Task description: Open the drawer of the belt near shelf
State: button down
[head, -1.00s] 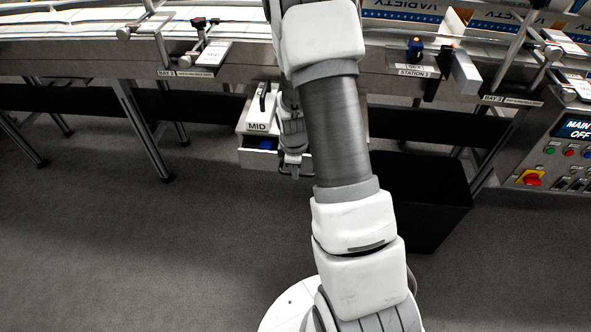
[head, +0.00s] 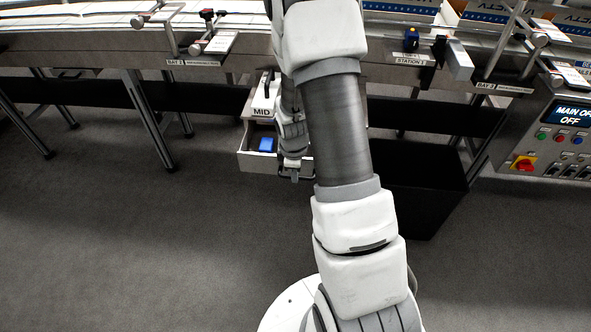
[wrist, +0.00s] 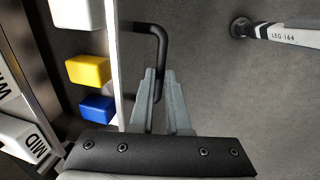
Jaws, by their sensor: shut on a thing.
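My gripper (head: 295,176) is low at the drawer's front, partly hidden behind my arm. In the wrist view, my gripper (wrist: 160,76) is shut on the dark drawer handle (wrist: 158,42), beside the drawer's white front panel (wrist: 126,40). The wrist view also shows the blue block (wrist: 96,109), a yellow block (wrist: 88,70) and a white block (wrist: 76,14) in the drawer.
A black bin (head: 420,190) stands on the floor right of my arm. Belt legs (head: 148,120) stand to the left. A control panel (head: 563,140) is at the far right. The grey floor (head: 120,250) in front of the drawer is clear.

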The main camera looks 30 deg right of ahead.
jog(key=shift+s+a, duration=0.35)
jog(key=shift+s, duration=0.15)
jog(key=c, duration=0.9)
grip_release()
jog(key=s+r+p, duration=0.1)
jog(key=r+p, duration=0.1)
jog(key=r, duration=0.3)
jog(key=s+a+r+p, duration=0.1)
jog(key=r+p, duration=0.1)
jog(key=r, duration=0.4)
jog(key=s+a+r+p, duration=0.1)
jog(key=r+p, duration=0.1)
jog(key=r, duration=0.4)
